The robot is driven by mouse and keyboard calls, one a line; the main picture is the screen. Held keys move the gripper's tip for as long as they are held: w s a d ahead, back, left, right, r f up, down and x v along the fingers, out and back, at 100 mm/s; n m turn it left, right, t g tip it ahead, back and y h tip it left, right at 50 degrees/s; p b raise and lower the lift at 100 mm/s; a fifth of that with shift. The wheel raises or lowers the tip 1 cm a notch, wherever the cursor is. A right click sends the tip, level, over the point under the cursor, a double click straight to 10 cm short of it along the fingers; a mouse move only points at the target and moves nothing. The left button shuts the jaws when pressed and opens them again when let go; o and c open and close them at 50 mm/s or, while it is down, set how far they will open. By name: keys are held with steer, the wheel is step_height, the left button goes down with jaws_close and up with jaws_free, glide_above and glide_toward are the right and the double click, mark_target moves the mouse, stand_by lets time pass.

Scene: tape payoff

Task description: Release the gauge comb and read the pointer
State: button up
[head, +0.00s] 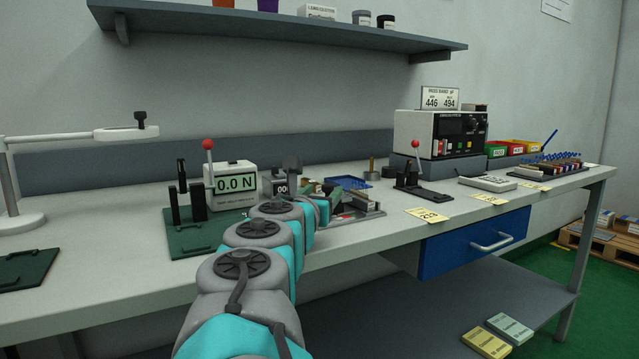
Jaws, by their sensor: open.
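My arm reaches from the bottom middle to a small fixture (368,211) with a grey base and upright metal parts near the bench's front edge. My gripper (325,196) is at the fixture's left side, mostly hidden by my own wrist; it is open, but its fingertips are hard to make out. I cannot tell whether it touches anything. I cannot pick out the gauge comb or a pointer in this clutter; a small red and white mark shows on the fixture's base. Left of my wrist stands a force display (231,186) reading 0.0 N.
A red-knobbed lever stand (415,180) and a yellow card (428,215) are right of the fixture. A green-based stand (190,236) is at left. A grey instrument (440,132) stands farther back.

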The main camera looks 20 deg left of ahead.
mark_target(331, 185)
steer(key=shift+w+f, duration=0.15)
steer(key=shift+f, duration=0.05)
steer(key=shift+w+a, duration=0.1)
steer(key=shift+w, duration=0.25)
steer(key=shift+w+a, duration=0.2)
steer(key=shift+w, duration=3.1)
steer(key=shift+c, duration=0.3)
jaws_close()
